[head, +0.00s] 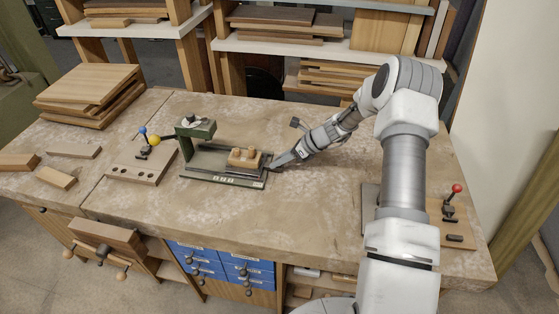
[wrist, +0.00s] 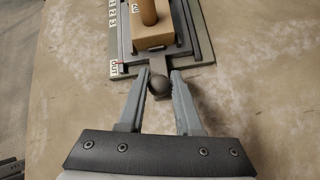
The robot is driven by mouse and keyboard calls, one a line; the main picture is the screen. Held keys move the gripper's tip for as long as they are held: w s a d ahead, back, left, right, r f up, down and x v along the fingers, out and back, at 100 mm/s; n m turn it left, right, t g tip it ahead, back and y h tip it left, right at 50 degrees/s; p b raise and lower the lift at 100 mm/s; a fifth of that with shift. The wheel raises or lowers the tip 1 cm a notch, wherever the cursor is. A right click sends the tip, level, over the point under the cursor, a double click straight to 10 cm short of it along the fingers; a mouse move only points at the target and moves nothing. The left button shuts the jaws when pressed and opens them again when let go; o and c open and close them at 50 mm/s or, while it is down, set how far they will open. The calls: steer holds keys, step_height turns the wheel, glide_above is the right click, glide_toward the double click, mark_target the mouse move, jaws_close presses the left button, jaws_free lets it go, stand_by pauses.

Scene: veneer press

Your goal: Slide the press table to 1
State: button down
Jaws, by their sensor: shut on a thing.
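The green veneer press (head: 195,130) stands mid-bench, its long base running left to right with number labels along the front edge. The dark press table (head: 236,167) sits at the right end of the base, away from the press head, and carries a light wooden block (head: 244,157) with pegs. My gripper (head: 275,164) is shut on the knob, one finger on each side in the wrist view (wrist: 160,80).
A wooden board with blue and yellow ball levers (head: 135,168) lies left of the press. Stacked boards (head: 88,90) and loose blocks lie farther left. A red-knobbed lever (head: 455,190) stands at the right. Bare bench lies in front of the press.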

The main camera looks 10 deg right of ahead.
mark_target(240, 152)
steer(key=w+a, duration=0.1)
steer(key=a, duration=0.3)
steer(key=w+a, duration=0.2)
steer(key=a, duration=0.3)
steer(key=w+a+b, duration=0.1)
steer(key=w+a, duration=0.1)
steer(key=a, duration=0.2)
steer(key=shift+w+a, duration=0.1)
steer(key=shift+a, duration=0.15)
steer(key=c, duration=0.6)
jaws_free()
steer(key=shift+w+a, duration=0.1)
steer(key=shift+d+r, duration=0.15)
steer(key=shift+d, duration=0.1)
steer(key=v, duration=1.7)
